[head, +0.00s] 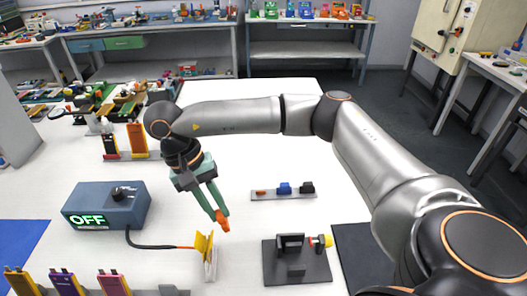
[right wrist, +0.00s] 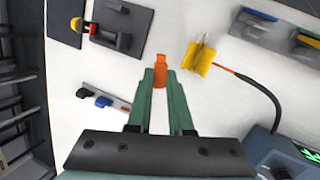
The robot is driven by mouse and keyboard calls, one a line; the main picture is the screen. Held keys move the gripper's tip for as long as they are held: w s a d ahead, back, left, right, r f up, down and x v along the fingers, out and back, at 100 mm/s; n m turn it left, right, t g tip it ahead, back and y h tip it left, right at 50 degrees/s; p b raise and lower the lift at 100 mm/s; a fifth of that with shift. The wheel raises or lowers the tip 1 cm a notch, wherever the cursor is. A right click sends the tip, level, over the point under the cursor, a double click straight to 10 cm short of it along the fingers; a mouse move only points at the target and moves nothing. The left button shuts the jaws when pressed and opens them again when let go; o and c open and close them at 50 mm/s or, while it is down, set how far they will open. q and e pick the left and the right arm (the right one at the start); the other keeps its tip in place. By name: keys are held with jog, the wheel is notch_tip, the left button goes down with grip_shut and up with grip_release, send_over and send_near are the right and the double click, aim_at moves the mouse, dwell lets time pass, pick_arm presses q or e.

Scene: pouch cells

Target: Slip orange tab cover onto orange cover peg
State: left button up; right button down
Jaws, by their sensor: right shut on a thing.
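My right gripper (head: 219,224) is shut on the small orange tab cover (head: 223,222), which sticks out past its green fingertips. In the right wrist view the cover (right wrist: 161,66) shows between the tips, clear of the table below it. The white cover rail (head: 284,195) lies to the right of and beyond the gripper in the head view. The low orange cover peg (head: 261,192) is at its left end and carries no cover. A blue cover (head: 284,188) and a black cover (head: 307,187) sit farther along the rail. My left gripper is not in view.
A yellow plate piece (head: 204,247) with a cable to the OFF box (head: 108,206) stands just left of the gripper. A dark fixture (head: 296,262) is at front right. Several pouch cells (head: 66,282) stand front left. White table around the rail is clear.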

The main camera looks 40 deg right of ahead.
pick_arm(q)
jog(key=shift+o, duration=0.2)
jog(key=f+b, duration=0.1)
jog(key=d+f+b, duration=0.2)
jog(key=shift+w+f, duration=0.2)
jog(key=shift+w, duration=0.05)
pick_arm(e)
jog(key=w+d+f+m+t+y+b, duration=0.1)
jog(key=w+d+f+m, duration=0.1)
jog(key=d+m, duration=0.4)
jog(key=w+d+f+m+t+y+b, duration=0.1)
jog(key=w+d+f+m+t+b, duration=0.1)
jog(key=d+m, duration=0.5)
jog(key=w+d+f+m+t+y+b, duration=0.1)
jog(key=w+d+f+m+t+b, duration=0.1)
jog(key=d+m, duration=0.4)
jog(key=shift+w+d+f+m+y, duration=0.3)
jog(key=shift+w+d+f+m, duration=0.1)
jog(key=shift+w+f+m, duration=0.2)
jog(key=shift+f+b, duration=0.3)
jog(key=shift+b, duration=0.25)
jog(key=shift+f, duration=0.1)
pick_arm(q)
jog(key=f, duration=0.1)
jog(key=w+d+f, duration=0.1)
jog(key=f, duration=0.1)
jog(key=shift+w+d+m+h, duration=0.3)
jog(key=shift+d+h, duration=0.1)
